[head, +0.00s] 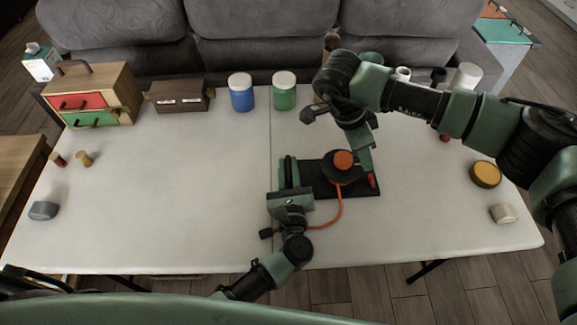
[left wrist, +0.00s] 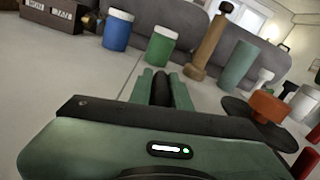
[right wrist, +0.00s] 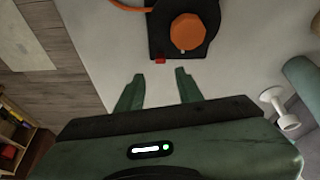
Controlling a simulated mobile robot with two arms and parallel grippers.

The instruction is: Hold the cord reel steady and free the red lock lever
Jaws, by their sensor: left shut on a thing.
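The cord reel is a dark round disc with an orange hub (head: 343,160) on a black base (head: 345,187) at the table's middle; the hub also shows in the left wrist view (left wrist: 268,106) and right wrist view (right wrist: 186,34). My left gripper (head: 288,172) is shut on a dark upright handle (left wrist: 161,88) at the base's left side. The red lock lever (head: 372,180) is at the base's right side; it also shows in the right wrist view (right wrist: 160,60). My right gripper (right wrist: 156,88) is open and empty, its fingertips short of the lever.
An orange cord (head: 336,215) curves from the reel to a dark plug (head: 266,233) near my left wrist. Blue (head: 241,95) and green (head: 284,93) jars stand at the back. A yellow-topped round tin (head: 485,174) is at right. The table's left half is mostly clear.

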